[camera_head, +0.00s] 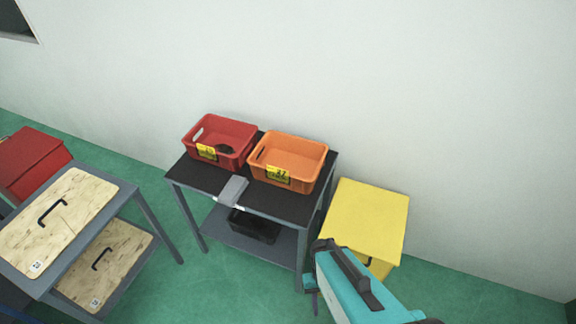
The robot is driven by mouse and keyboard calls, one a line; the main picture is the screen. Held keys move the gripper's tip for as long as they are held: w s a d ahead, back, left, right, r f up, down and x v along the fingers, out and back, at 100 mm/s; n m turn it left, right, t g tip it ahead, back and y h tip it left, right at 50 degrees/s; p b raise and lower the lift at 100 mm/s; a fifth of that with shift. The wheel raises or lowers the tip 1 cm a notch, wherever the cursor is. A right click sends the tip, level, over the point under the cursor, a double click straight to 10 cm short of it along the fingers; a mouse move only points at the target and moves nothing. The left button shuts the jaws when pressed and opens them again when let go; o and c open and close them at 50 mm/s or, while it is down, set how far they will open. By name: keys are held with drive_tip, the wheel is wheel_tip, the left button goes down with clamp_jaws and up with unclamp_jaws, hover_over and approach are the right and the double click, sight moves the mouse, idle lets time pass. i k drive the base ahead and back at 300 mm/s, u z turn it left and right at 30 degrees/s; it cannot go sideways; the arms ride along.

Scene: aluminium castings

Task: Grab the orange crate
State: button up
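The orange crate (303,153) stands upright on the right half of a dark-topped table (205,178). It has a yellow label with a dark number on its front, and its inside looks empty. A red crate (236,130) with a yellow label stands close to its left, with a dark item inside. My teal arm comes in from the bottom right.
A grey object (233,189) lies at the table's front edge. A black bin (254,226) sits on the lower shelf. A yellow box (368,213) stands right of the table. Wooden boards with handles (85,205) lie on a rack at left. The wall is close behind the table.

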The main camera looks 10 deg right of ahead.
sight(304, 160)
drive_tip(key=z, duration=0.7)
drive_tip(key=k, duration=0.15)
drive_tip(key=u, duration=2.8)
drive_tip(key=i, duration=0.65)
drive_tip(key=z, duration=0.75)
drive_tip(key=i, duration=1.05)
drive_tip(key=z, duration=0.05)
